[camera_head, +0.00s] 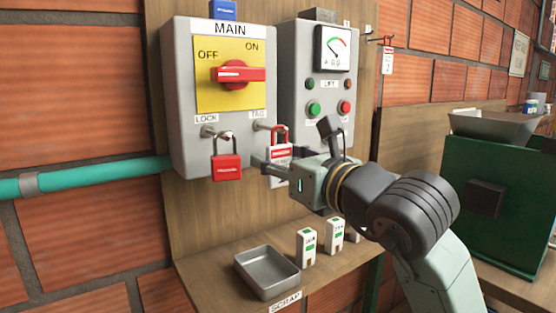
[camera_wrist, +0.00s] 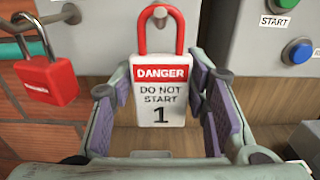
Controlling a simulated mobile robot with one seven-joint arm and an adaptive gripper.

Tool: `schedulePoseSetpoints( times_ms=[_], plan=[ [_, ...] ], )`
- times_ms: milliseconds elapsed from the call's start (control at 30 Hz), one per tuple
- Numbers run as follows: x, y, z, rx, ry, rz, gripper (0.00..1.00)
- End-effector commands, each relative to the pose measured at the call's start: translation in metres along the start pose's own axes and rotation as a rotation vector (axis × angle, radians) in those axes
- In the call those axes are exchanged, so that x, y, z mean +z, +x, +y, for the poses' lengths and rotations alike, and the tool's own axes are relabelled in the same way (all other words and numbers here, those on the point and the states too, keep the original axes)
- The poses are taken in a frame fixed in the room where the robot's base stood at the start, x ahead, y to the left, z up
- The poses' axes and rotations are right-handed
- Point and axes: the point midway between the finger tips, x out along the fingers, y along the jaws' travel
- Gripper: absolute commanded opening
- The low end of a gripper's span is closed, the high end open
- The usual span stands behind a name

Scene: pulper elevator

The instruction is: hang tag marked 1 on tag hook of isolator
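The tag marked 1 (camera_wrist: 160,98) is white with a red DANGER band and a red loop. It hangs upright, with its loop around the end of the tag hook (camera_wrist: 160,14) as far as the wrist view shows. The tag also shows in the head view (camera_head: 279,152), below the TAG label on the grey isolator box (camera_head: 184,95). My gripper (camera_head: 268,168) is at the tag. In the wrist view its fingers (camera_wrist: 160,88) stand on both sides of the tag, open, with small gaps beside it. The tag's back is hidden.
A red padlock (camera_head: 226,167) hangs on the lock hook left of the tag. The red switch handle (camera_head: 238,75) lies horizontal. A push-button box (camera_head: 318,95) stands to the right. Below, a shelf carries a metal tray (camera_head: 267,272) and small white blocks (camera_head: 306,246).

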Motion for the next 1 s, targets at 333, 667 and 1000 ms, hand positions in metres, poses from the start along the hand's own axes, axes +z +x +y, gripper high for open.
schedulePoseSetpoints(
  times_ms=[333, 667, 1000],
  plan=[
    [0.0, 0.0, 0.0, 0.0, 0.0, 0.0, 0.6],
    [0.0, -0.013, -0.001, -0.002, 0.0, 0.0, 0.6],
    [0.0, -0.084, -0.001, -0.005, 0.0, -0.001, 0.6]
  ],
)
